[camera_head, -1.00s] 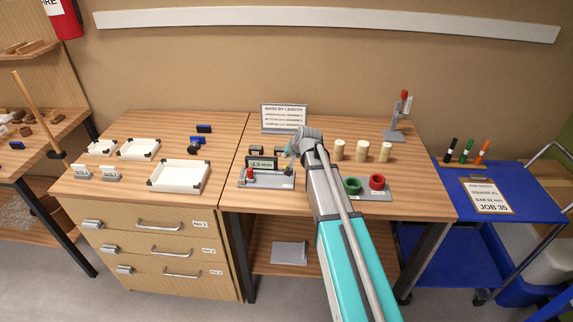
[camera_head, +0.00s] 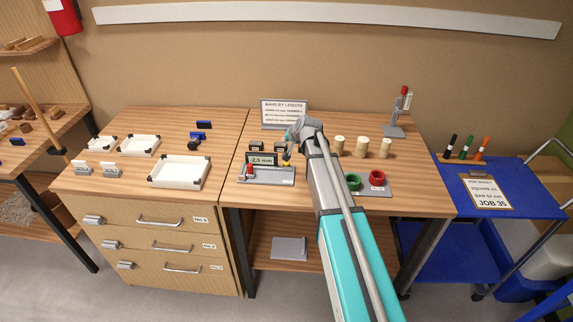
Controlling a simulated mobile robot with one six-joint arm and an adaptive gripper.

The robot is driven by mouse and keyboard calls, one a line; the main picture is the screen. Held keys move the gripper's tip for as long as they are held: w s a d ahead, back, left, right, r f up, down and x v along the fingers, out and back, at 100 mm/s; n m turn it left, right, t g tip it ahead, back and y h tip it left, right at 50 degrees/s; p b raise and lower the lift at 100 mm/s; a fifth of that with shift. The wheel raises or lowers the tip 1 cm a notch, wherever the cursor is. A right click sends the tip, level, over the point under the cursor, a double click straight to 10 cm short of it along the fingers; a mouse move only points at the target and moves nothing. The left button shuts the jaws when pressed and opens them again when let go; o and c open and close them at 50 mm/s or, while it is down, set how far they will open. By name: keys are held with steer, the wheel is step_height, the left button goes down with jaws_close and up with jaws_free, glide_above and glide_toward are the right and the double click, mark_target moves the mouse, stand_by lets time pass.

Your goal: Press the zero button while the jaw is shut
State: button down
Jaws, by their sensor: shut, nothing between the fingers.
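The measuring gauge (camera_head: 268,181) is a grey fixture at the front left of the right-hand bench top. Its dark display (camera_head: 262,160) appears to read 2.5 mm; any sign is too small to be sure of. A red-topped part (camera_head: 250,170) stands at the left of the gauge, and I cannot tell whether the jaw is closed up. My gripper (camera_head: 288,154) is shut and empty, pointing down at the gauge's right end, close to the display. A small yellow spot shows by its tip. I cannot make out the zero button or any contact.
Pale cylinders (camera_head: 362,147) stand right of my arm. A green ring (camera_head: 353,182) and a red ring (camera_head: 377,178) sit on a grey plate. White trays (camera_head: 180,172) lie on the left bench. A sign (camera_head: 284,113) and a grey stand (camera_head: 395,131) are behind.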

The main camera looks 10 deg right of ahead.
mark_target(287, 164)
steer(key=shift+f+b, duration=4)
steer(key=shift+f, duration=0.15)
steer(key=shift+f+b, duration=0.9)
steer(key=shift+r, duration=0.15)
steer(key=shift+r+p, duration=0.8)
steer(key=shift+p, duration=0.15)
steer(key=shift+r+p, duration=2.5)
